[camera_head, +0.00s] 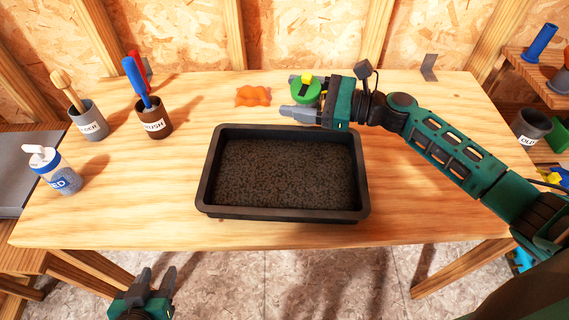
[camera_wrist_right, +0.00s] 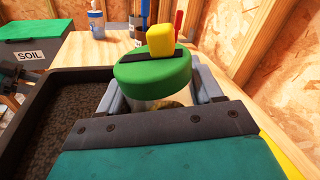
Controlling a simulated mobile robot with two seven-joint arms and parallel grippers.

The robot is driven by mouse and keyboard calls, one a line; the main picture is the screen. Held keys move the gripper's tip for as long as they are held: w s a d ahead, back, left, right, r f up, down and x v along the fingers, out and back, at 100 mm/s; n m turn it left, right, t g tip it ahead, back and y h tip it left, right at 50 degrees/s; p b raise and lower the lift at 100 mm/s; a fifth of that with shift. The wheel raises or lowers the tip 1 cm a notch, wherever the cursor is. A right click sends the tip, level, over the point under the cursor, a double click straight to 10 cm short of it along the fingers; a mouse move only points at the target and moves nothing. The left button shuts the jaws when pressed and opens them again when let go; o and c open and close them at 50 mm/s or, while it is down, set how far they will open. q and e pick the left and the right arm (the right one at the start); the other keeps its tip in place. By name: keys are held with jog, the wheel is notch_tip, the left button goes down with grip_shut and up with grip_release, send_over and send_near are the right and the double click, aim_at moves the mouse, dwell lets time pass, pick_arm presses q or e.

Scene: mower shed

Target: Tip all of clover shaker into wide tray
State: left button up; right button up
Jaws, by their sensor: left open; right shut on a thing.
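The clover shaker (camera_head: 308,93) has a green lid with a yellow knob and a clear body. My right gripper (camera_head: 298,102) is shut on it, at the back edge of the tray toward its right side. In the right wrist view the shaker (camera_wrist_right: 152,72) looks about upright between the fingers, with a little brownish content low in its body. The wide tray (camera_head: 285,214) is black, filled with dark soil, and sits mid-table; its rim also shows in the right wrist view (camera_wrist_right: 62,74). My left gripper (camera_head: 153,282) is open and empty, below the table's front edge.
At the left stand a white-topped bottle (camera_head: 62,178), a grey cup (camera_head: 90,122) and a brown cup (camera_head: 153,122) with tools. A dark pot (camera_head: 530,126) is at the right. The table's front left is clear.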

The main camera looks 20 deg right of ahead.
jog(key=n+b, duration=0.1)
jog(key=n, duration=0.1)
jog(key=s+a+n+h+b, duration=0.1)
jog(key=n, duration=0.1)
jog(key=s+a+n+b, duration=0.1)
jog(key=n, duration=0.1)
jog(key=shift+f+n+t+b, duration=0.3)
dwell(0.4)
jog(key=shift+d, duration=0.1)
jog(key=shift+f+n+h+b, duration=0.2)
jog(key=shift+n+h+b, duration=0.1)
jog(key=shift+n+b, duration=0.15)
jog(key=shift+f+n+b, duration=0.2)
jog(key=shift+n+b, duration=0.05)
jog(key=shift+b, duration=0.05)
